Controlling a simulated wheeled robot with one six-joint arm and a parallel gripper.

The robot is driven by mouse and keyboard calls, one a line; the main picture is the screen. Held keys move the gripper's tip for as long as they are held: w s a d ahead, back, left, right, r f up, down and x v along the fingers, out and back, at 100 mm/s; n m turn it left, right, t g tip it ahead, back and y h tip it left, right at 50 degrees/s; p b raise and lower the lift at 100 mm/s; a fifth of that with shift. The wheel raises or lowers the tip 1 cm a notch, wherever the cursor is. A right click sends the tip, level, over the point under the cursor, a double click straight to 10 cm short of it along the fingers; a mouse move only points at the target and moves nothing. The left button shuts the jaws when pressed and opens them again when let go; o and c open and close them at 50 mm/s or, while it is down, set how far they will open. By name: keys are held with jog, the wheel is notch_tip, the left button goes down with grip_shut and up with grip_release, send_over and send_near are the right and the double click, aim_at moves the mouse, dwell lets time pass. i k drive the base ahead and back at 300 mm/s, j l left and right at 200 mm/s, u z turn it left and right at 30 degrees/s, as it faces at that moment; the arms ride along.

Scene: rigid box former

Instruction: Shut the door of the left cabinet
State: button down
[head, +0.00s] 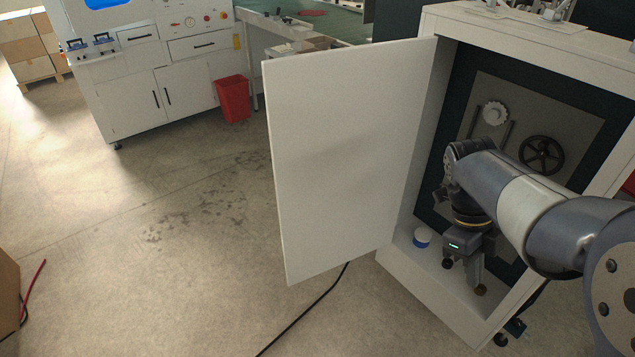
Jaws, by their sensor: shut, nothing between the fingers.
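The white cabinet (433,306) stands on the right, with its front open toward me. Its flat white door (345,165) is swung wide open to the left, joined along the cabinet's left edge. My gripper (473,276) points down in front of the open cabinet, low and near its bottom ledge. It is shut and holds nothing. It is to the right of the door and apart from it. I cannot tell exactly how deep it is in the opening.
A handwheel (541,155) and a knob (495,113) are inside. A black cable (305,312) lies on the floor. A red bin (232,99) stands behind. The floor left of the door is clear.

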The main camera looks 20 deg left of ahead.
aim_at(343, 123)
jog(key=i+j+u, duration=0.1)
jog(key=u, duration=0.35)
jog(key=i+j+u, duration=0.15)
jog(key=u, duration=0.3)
jog(key=i+j+u, duration=0.1)
jog(key=u, duration=0.35)
jog(key=i+u, duration=0.2)
jog(key=u, duration=0.25)
jog(key=i+j+u, duration=0.1)
jog(key=i+u, duration=0.6)
jog(key=i+l+u, duration=0.1)
jog(key=i+u, duration=0.25)
jog(key=i+j+z, duration=0.1)
jog(key=i+z, duration=0.3)
jog(key=z, duration=0.45)
jog(key=j+z, duration=0.1)
jog(key=z, duration=0.4)
jog(key=j+z, duration=0.1)
jog(key=z, duration=0.35)
jog(key=j+z, duration=0.1)
jog(key=z, duration=0.85)
jog(key=j+z, duration=0.15)
jog(key=z, duration=0.3)
